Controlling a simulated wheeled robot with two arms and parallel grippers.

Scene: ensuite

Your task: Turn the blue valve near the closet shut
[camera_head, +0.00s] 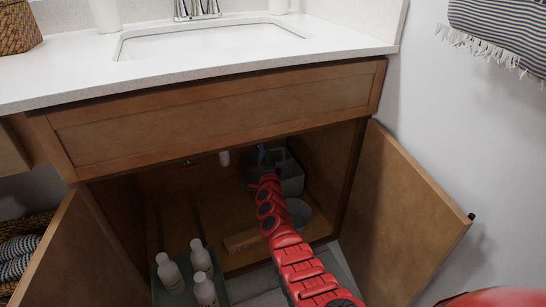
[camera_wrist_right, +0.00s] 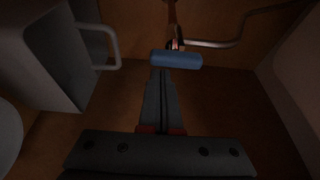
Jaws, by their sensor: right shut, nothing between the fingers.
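The blue valve handle (camera_wrist_right: 176,59) shows in the right wrist view as a short horizontal bar below a pipe at the cabinet's back wall. In the head view a small bit of blue (camera_head: 262,152) shows inside the sink cabinet, mostly hidden by my arm. My right gripper (camera_wrist_right: 161,72) is shut and empty, its fingertips just below the blue handle. Whether they touch it I cannot tell. In the head view my right arm reaches into the open cabinet, with the gripper (camera_head: 262,170) deep inside. My left gripper is not in view.
Both cabinet doors (camera_head: 400,215) stand open. A grey container (camera_wrist_right: 60,55) with a handle stands close left of my gripper in the wrist view. White bottles (camera_head: 205,290) stand in a tray at the front left.

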